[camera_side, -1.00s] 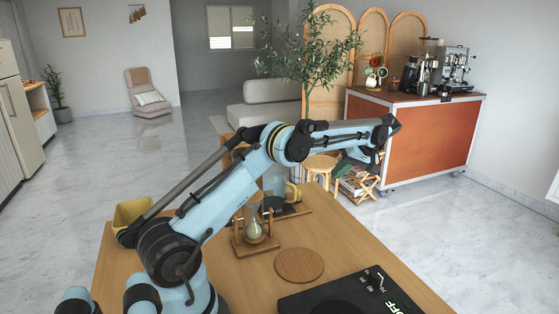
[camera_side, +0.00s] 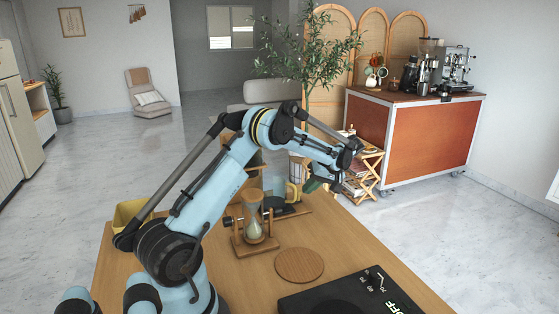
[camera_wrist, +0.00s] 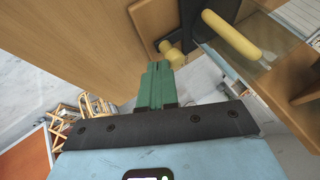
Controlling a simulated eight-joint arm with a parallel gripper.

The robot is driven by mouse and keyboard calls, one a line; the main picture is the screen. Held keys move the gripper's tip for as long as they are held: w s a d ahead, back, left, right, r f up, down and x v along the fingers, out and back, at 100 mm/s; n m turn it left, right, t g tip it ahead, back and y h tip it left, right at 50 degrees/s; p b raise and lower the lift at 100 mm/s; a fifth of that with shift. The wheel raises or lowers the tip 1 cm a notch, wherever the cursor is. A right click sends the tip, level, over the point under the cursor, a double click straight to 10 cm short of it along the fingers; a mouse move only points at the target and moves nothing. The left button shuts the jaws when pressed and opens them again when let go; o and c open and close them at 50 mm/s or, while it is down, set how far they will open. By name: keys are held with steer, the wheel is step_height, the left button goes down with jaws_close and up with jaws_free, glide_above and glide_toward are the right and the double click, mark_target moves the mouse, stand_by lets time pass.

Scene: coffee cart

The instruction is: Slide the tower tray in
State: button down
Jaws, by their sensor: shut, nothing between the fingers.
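A black flat piece, which looks like the tower tray (camera_wrist: 190,22), has a yellow knob (camera_wrist: 171,50) at its edge in the wrist view. In the side view a black base (camera_side: 287,211) lies at the table's far edge, under a clear glass vessel with a yellow handle (camera_side: 292,194). That handle also shows in the wrist view (camera_wrist: 232,36). My gripper (camera_wrist: 157,70) has green fingers pressed together, empty, with the tips just short of the knob. In the side view my gripper (camera_side: 312,186) is beyond the table's far edge, right of the vessel. How far the tray is out is unclear.
The wooden table (camera_side: 345,245) carries an hourglass-shaped vessel in a wooden frame (camera_side: 254,228), a round wooden board (camera_side: 299,265) and a black scale-like slab (camera_side: 350,295). A wooden rack (camera_side: 364,172) and an orange cart (camera_side: 425,140) stand beyond on the floor.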

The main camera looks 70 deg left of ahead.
mark_target(285, 192)
steer(key=s, duration=0.8)
steer(key=shift+s, duration=0.1)
stand_by(0.3)
